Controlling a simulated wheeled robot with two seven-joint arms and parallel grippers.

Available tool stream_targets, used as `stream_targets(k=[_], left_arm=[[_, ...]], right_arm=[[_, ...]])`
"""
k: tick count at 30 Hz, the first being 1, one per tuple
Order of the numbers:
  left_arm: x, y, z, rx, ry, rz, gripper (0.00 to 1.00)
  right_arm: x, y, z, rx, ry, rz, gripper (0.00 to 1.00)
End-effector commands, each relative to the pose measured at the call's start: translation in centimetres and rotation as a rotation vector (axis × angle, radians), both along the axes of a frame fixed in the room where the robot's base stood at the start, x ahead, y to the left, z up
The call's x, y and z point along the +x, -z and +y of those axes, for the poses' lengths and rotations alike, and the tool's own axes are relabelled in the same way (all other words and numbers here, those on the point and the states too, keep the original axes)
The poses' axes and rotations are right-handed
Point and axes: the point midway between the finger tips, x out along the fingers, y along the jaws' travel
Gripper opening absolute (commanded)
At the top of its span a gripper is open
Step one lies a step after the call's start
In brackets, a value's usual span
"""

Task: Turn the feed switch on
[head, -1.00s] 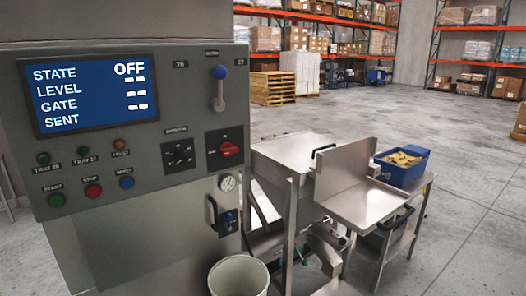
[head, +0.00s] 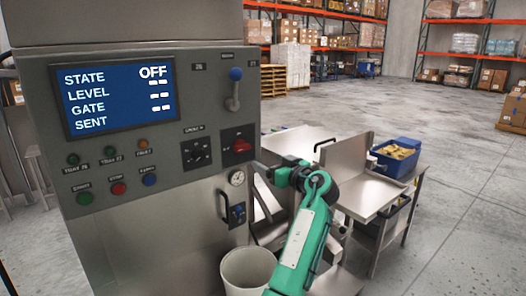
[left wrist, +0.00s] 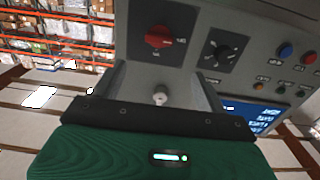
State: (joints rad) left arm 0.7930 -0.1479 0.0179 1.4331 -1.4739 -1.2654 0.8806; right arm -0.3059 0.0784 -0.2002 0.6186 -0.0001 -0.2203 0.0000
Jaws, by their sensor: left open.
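A grey control panel (head: 150,120) fills the left of the head view. At its lower right is a red rotary switch (head: 241,146) on a black plate, its handle roughly level; its lettering is too small to read, so I cannot confirm it is the feed switch. It also shows in the left wrist view as a red knob (left wrist: 158,38). My left gripper (head: 265,168) is below and right of it in the head view, apart from it. In the left wrist view my left gripper (left wrist: 160,78) has its fingers spread with nothing held. My right gripper is not in view.
The display (head: 120,95) reads STATE OFF. A black selector (head: 196,152), a blue-tipped lever (head: 234,88) and several buttons surround the switch. A gauge (head: 237,178) sits below it, above a white bin (head: 232,270). Steel tables with a blue crate (head: 396,158) stand at right.

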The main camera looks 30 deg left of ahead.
Motion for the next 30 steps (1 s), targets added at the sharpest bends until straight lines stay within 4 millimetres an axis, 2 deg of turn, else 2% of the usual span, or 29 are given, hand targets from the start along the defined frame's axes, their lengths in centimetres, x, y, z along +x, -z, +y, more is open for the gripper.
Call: stream_targets(k=[5,9,19,24,30], left_arm=[[0.7,-0.4,1.9,0.001,-0.005,0.001,0.75],[1.8,-0.6,4.6,0.003,-0.004,0.003,0.75],[4.3,-0.4,10.5,0.002,-0.002,0.004,0.75],[5.0,-0.1,12.1,0.001,-0.001,0.003,0.75],[5.2,0.0,12.7,0.0,0.001,0.001,0.75]], right_arm=[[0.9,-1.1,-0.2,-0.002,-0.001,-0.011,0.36],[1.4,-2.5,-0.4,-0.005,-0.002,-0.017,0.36],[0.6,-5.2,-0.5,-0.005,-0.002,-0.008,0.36],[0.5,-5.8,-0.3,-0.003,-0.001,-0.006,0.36],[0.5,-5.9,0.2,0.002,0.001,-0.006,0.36]])
